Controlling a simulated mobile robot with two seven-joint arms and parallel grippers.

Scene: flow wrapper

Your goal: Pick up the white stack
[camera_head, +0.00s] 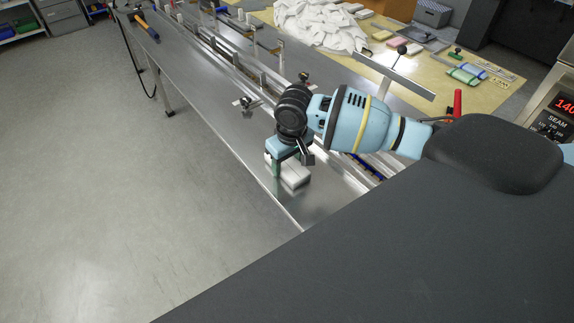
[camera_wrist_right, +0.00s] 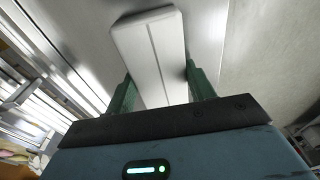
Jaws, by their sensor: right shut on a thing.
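The white stack (camera_head: 294,173) is a pale block near the front end of the steel conveyor table. My right gripper (camera_head: 290,165) reaches down over it with its green fingers on either side. In the right wrist view the white stack (camera_wrist_right: 152,58) shows a seam line along its length and lies between the two green fingers (camera_wrist_right: 160,88), which are shut on it. I cannot tell whether it is lifted or still resting on the steel. My left gripper is not in view.
The steel table (camera_head: 190,85) runs to the back left, with guide rails (camera_head: 240,75) along its right side. A hammer (camera_head: 147,26) lies at its far end. Floor to the left is clear.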

